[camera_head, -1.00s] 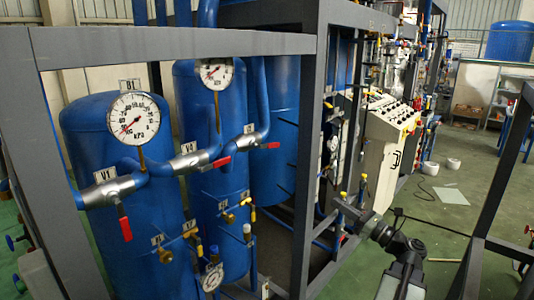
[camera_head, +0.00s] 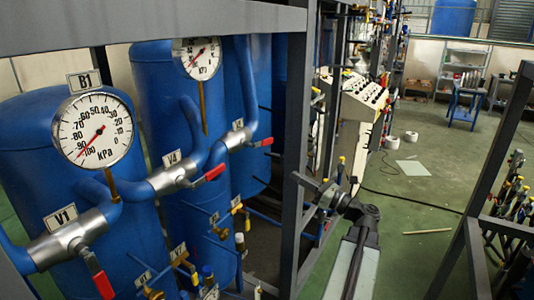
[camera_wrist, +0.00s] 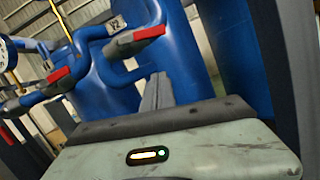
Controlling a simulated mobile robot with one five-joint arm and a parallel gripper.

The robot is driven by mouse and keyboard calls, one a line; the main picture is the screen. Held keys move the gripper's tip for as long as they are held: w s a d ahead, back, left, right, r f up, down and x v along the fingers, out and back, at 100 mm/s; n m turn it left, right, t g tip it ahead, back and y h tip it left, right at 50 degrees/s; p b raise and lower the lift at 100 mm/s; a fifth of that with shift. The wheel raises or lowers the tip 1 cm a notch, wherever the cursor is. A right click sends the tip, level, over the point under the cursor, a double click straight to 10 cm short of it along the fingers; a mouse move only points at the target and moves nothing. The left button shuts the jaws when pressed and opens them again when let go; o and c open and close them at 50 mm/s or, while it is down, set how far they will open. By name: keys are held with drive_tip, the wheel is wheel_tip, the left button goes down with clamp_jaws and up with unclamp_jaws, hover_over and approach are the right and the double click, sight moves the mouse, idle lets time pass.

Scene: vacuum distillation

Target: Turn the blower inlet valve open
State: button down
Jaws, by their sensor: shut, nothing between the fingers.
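Several silver valves with red handles sit on the blue pipes in front of the blue tanks. The valve labelled V1 (camera_head: 68,241) is at lower left, with its red handle (camera_head: 103,285) hanging down. The V4 valve (camera_head: 172,177) has its red handle (camera_head: 214,172) roughly along the pipe. A third valve (camera_head: 236,138) is farther back, its label too small to read. I cannot tell which is the blower inlet valve. My gripper (camera_head: 300,179) is by the frame post, apart from the handles. Its shut, empty fingers (camera_wrist: 157,93) show in the wrist view, below two red handles (camera_wrist: 150,33) (camera_wrist: 61,74).
A dark grey frame post (camera_head: 298,140) and top beam (camera_head: 150,20) stand before the tanks. The B1 gauge (camera_head: 94,130) is above V1. A cream control panel (camera_head: 356,100) stands behind my arm. Another grey frame (camera_head: 482,190) is at right.

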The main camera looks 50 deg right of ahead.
sight(270, 143)
drive_tip(key=w+a+r+p, duration=0.1)
drive_tip(key=w+r+p, duration=0.5)
drive_tip(key=w, duration=0.4)
drive_tip(key=shift+r, duration=0.15)
drive_tip(key=shift+r, duration=0.1)
drive_tip(key=shift+d+r+p, duration=0.25)
drive_tip(key=shift+r+p, duration=0.75)
drive_tip(key=shift+p, duration=0.2)
drive_tip(key=shift+f, duration=0.15)
